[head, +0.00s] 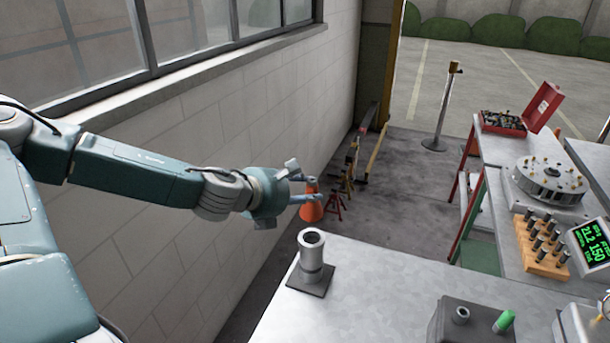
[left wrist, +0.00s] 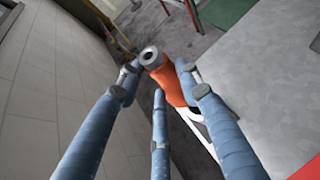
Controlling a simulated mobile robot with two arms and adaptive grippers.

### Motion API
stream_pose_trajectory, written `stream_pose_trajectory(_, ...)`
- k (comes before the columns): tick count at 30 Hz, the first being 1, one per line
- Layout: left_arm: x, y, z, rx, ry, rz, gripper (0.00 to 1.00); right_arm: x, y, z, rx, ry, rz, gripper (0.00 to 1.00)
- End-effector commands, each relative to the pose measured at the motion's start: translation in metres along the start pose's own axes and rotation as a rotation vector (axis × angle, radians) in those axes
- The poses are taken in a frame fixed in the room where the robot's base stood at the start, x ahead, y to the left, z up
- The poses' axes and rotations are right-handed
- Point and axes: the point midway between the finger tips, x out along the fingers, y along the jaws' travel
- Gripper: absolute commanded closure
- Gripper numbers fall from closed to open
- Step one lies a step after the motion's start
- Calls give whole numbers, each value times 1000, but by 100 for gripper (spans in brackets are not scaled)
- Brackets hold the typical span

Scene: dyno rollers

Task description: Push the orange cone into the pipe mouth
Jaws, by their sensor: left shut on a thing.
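My left gripper (head: 314,189) reaches in from the left and is shut on the orange cone (head: 311,211), holding it in the air beyond the table's far left corner. The cone looks wider at its lower end in the head view. My right gripper is out of view.
A block wall (head: 190,160) with a window runs along the left. Stands (head: 348,180) are behind the cone. A second bench (head: 520,150) with a red toolbox stands right.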

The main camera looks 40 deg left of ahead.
Motion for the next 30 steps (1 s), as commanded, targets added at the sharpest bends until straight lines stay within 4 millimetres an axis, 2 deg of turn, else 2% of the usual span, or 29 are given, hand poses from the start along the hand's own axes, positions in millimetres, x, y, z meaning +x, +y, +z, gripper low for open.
stream_pose_trajectory(4, 0, -1, -1, 0, -1, -2, 92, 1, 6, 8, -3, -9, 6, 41)
stream_pose_trajectory(9, 4, -1, -8, 0, 0, -2, 92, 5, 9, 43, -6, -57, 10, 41)
stream_pose_trajectory(13, 9, -1, -17, -1, 0, -1, 92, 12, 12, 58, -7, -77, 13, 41)
stream_pose_trajectory(17, 15, -2, -28, 0, -1, -1, 92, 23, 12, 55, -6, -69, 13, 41)
stream_pose_trajectory(24, 27, -3, -48, 0, 0, -1, 92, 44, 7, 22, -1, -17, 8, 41)
stream_pose_trajectory(30, 31, -3, -56, 1, -2, -1, 92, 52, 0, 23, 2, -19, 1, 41)
